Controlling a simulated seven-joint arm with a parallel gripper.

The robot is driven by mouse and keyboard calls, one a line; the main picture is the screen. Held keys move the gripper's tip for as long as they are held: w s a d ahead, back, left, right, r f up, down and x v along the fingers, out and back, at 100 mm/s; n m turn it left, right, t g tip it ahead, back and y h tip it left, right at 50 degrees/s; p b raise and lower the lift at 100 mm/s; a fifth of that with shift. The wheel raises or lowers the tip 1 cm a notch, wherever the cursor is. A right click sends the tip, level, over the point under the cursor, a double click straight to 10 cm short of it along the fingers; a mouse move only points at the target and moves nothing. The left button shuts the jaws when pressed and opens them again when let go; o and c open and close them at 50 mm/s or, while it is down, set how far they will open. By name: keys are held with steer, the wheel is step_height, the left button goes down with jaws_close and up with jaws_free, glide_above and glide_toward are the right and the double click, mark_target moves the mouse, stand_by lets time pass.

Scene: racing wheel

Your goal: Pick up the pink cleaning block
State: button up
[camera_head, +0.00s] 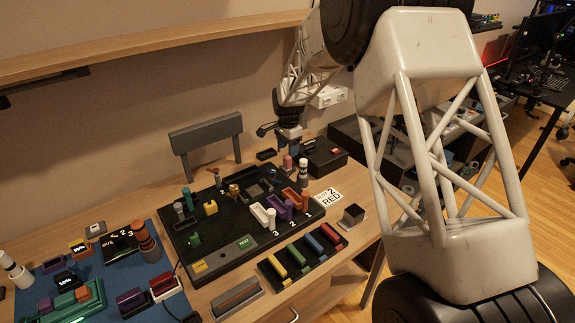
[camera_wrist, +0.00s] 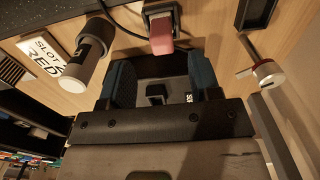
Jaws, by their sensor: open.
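The pink cleaning block (camera_wrist: 162,38) shows at the top middle of the wrist view, its upper end by a dark holder with a pale rim (camera_wrist: 161,9). In the head view a small pink shape (camera_head: 287,163), seemingly the same block, stands just below my gripper (camera_head: 290,140) at the back right of the table. In the wrist view my gripper (camera_wrist: 161,78) has its two dark blue fingers apart, with nothing held. The block lies beyond the fingertips, near the middle of the gap; I cannot tell the exact distance.
A dark cylinder with a white band (camera_wrist: 88,50) stands close left of the block, near a white printed card (camera_wrist: 44,54). A lever with a red and white knob (camera_wrist: 265,73) is to the right. A black box (camera_head: 323,157) sits right of my gripper. The large black board (camera_head: 240,258) is crowded.

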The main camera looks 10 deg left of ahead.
mark_target(287, 157)
steer(key=shift+f, duration=0.85)
steer(key=shift+a+f, duration=0.1)
steer(key=shift+f, duration=2.45)
steer(key=c, duration=1)
steer(key=shift+r, duration=5)
